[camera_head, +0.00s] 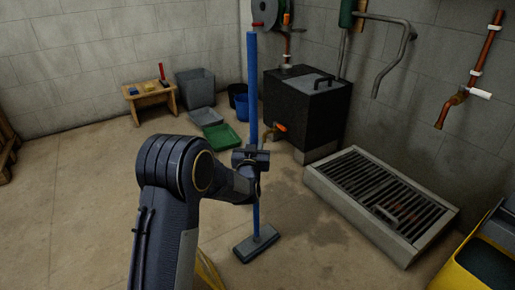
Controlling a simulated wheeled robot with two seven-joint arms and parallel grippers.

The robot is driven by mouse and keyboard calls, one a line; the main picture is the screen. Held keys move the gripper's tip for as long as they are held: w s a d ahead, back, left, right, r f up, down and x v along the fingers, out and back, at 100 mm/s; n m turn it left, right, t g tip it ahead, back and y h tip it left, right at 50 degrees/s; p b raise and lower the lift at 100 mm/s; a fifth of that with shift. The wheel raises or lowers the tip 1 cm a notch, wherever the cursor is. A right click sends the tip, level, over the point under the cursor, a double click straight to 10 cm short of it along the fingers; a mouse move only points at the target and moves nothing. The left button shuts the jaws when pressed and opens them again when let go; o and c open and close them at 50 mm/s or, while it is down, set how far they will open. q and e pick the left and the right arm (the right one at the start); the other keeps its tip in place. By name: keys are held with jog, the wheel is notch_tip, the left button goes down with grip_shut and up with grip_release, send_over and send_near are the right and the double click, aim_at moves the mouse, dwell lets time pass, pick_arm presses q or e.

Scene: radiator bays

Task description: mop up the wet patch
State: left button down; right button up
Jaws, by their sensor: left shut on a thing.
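My left gripper (251,158) is shut on the blue handle of a mop (253,90). The mop stands nearly upright. Its flat grey head (256,243) is at the floor, in front of my arm; I cannot tell if it presses on the floor. A dark wet patch (308,218) spreads on the concrete to the right of the mop head, between it and the drain grate, and reaches back toward the black box. My right gripper is not in view.
A raised drain grate (382,203) lies right of the patch. A black box (307,105) with an orange tap stands behind it. A yellow bucket (483,258) is at the lower right. A green tray (222,137) and wooden stool (150,100) stand farther back.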

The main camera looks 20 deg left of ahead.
pick_arm(q)
jog(key=w+a, duration=0.8)
jog(key=a, duration=0.2)
jog(key=shift+w, duration=0.15)
dwell(1.0)
